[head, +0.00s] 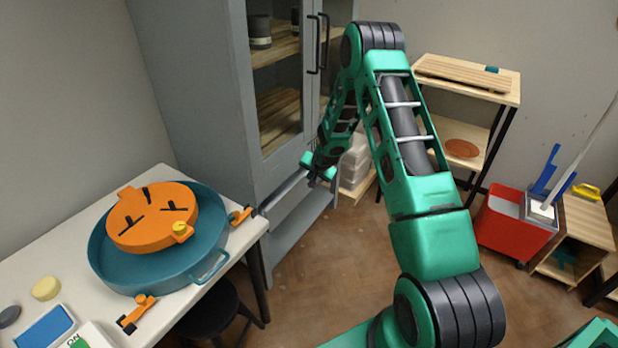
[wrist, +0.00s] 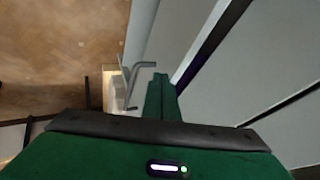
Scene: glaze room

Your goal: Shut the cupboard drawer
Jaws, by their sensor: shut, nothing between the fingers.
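The grey cupboard (head: 205,90) stands at the back, with glass doors above. Low on its front, below the doors, the drawer (head: 285,191) appears to stand out a little, with a pale top edge; my arm hides part of it. My gripper (head: 312,166) is at the drawer's right end in the head view, shut and empty. In the wrist view my closed green fingers (wrist: 161,98) are beside a grey bar handle (wrist: 134,80) and a pale grey panel edge. I cannot tell whether they touch. A dark gap runs along the cupboard front to their right.
A white table (head: 70,225) at left bears a teal basin (head: 125,272) and an orange lidded piece (head: 150,225). A black stool (head: 215,312) stands below it. A wooden shelf (head: 465,85) and red bucket (head: 505,225) stand at right. The middle floor is clear.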

